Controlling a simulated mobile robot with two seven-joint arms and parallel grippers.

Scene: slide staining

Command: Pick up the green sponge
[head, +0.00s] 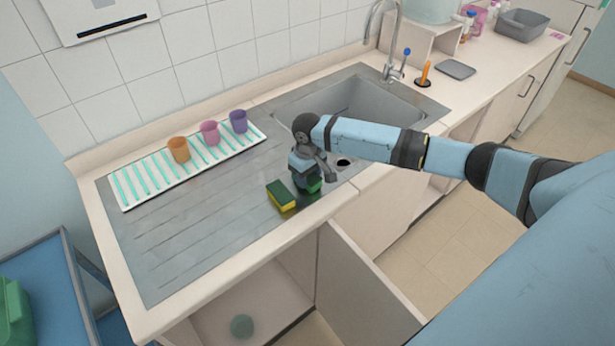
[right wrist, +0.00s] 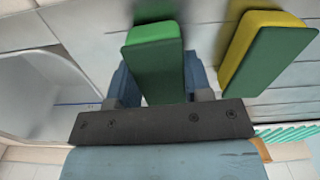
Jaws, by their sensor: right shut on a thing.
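The green sponge (right wrist: 152,62) is a block with a bright green face and a darker green side. In the right wrist view it stands between the two fingers of my right gripper (head: 307,180), which are shut on it. In the head view only a bit of the green sponge (head: 314,187) shows below the gripper, over the steel drainboard; the rest is hidden. I cannot tell whether it touches the drainboard. A yellow and dark green sponge (head: 281,196) lies just left of the gripper, apart from it; it also shows in the right wrist view (right wrist: 262,55). My left gripper is not in view.
The drainboard (head: 190,235) is clear at left. A striped tray (head: 143,190) with orange, pink and purple cups stands behind it. The sink basin (head: 345,98) and tap (head: 390,60) are further back. An open cabinet door (head: 350,290) juts out in front.

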